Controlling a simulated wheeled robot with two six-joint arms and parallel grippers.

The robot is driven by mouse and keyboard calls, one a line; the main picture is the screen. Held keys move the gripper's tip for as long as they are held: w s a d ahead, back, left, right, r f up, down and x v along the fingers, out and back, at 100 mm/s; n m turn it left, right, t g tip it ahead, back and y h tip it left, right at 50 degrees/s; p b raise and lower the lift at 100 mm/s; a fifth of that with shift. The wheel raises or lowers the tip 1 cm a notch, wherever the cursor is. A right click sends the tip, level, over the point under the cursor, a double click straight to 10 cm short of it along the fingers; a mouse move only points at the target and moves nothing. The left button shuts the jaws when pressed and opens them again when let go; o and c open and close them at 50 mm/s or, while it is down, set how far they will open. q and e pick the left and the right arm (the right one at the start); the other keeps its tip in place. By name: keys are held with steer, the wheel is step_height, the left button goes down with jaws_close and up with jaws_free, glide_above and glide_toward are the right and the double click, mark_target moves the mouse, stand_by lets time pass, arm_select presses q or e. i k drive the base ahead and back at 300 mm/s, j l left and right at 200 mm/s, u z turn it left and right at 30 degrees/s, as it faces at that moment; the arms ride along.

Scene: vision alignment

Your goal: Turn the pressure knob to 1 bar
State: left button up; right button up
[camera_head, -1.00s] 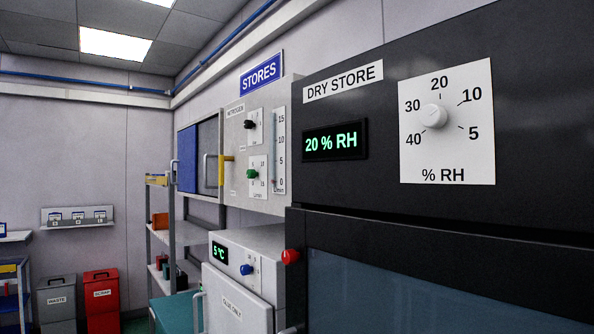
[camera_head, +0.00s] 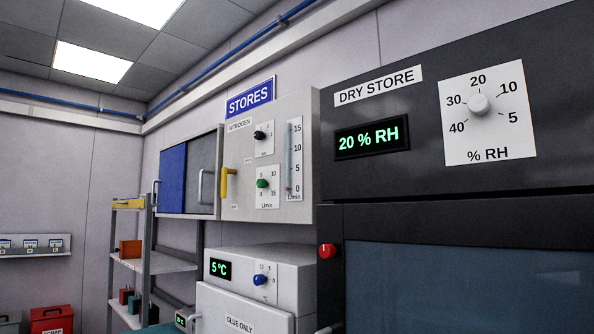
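The nitrogen panel (camera_head: 238,203) is a pale wall-mounted box under the blue STORES sign. A black knob (camera_head: 259,135) sits on a small white scale plate near its top; the plate's lettering is too small to read surely. A green knob (camera_head: 262,183) sits below on a plate marked L/min. A vertical tube gauge (camera_head: 295,160) marked 0 to 15 L/min stands to their right. Neither of my grippers is in view.
A yellow handle (camera_head: 226,184) sticks out at the panel's left. The dark dry store (camera_head: 430,180) stands close at the right, with a white knob (camera_head: 480,105) and red knob (camera_head: 327,251). A white fridge unit (camera_head: 290,262) with a blue knob is below.

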mark_target(258, 135)
steer(key=i+j+z, duration=0.75)
steer(key=i+j, duration=0.15)
steer(key=j, duration=0.15)
